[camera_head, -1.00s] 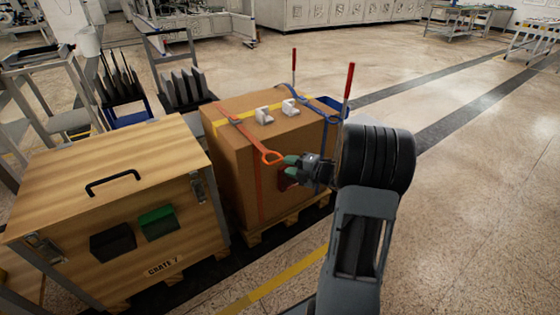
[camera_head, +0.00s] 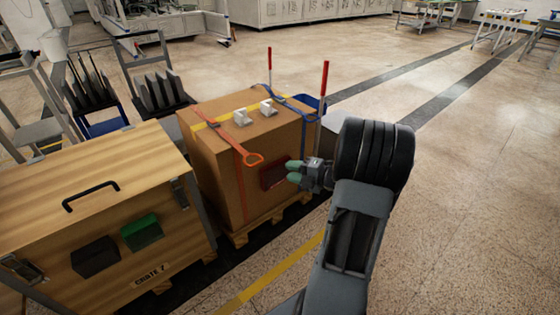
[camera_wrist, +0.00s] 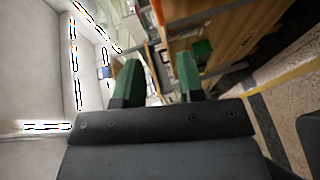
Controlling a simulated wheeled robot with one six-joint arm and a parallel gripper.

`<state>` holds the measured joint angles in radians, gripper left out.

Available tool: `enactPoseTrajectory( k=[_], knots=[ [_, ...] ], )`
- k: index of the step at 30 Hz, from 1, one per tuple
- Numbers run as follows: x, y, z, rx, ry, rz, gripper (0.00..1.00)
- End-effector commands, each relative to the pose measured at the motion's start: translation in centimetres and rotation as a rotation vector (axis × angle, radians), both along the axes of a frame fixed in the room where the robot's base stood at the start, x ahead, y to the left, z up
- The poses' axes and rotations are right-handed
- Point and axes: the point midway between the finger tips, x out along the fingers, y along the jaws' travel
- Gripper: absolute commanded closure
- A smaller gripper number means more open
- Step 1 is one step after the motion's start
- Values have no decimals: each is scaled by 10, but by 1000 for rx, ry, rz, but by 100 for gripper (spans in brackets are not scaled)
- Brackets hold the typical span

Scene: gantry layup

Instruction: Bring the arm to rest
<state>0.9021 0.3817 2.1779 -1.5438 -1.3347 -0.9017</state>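My gripper (camera_head: 293,172) has green-tipped fingers and is held out in front of my arm, to the right of the strapped cardboard box (camera_head: 215,165). In the wrist view my gripper (camera_wrist: 158,78) shows two green fingers standing apart with nothing held between them. In the head view the fingertips appear just right of a dark red patch (camera_head: 274,174) on the box's side. I cannot tell the exact gap, but no contact shows.
A wooden crate (camera_head: 90,165) with a black handle stands at the left. An orange strap (camera_head: 238,145) with a ring end and a blue strap (camera_head: 302,113) lie over the box. Red-topped posts (camera_head: 323,85) stand behind it. Open floor (camera_head: 470,200) lies to the right.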

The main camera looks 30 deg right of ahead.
Motion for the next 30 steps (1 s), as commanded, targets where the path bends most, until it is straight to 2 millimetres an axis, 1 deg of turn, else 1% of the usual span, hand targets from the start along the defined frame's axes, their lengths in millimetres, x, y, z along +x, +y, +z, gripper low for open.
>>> enactPoseTrajectory(
  k=[5, 7, 8, 11, 14, 15, 16, 17, 18, 20, 21, 23, 24, 26, 27, 29, 30],
  knots=[
    [0, 0, 0, 0, 0, 0, 64],
    [2, 0, 4, -2, 3, -6, 64],
    [3, 1, 8, -4, 6, -15, 64],
    [16, 3, 34, -15, 38, -86, 64],
    [36, 5, 82, -14, 95, -235, 64],
    [43, 7, 106, 0, 123, -315, 64],
    [47, 9, 124, 17, 146, -380, 64],
    [51, 11, 143, 40, 171, -447, 64],
    [53, 15, 167, 80, 203, -540, 64],
    [50, 22, 201, 156, 258, -675, 64],
    [46, 29, 221, 217, 297, -762, 64],
    [34, 41, 248, 319, 364, -883, 64],
    [25, 51, 264, 390, 415, -958, 64],
    [7, 68, 285, 499, 498, -1058, 64],
    [-6, 80, 296, 570, 558, -1115, 64],
    [-26, 101, 310, 667, 655, -1190, 64],
    [-40, 115, 318, 725, 721, -1232, 64]
  ],
)
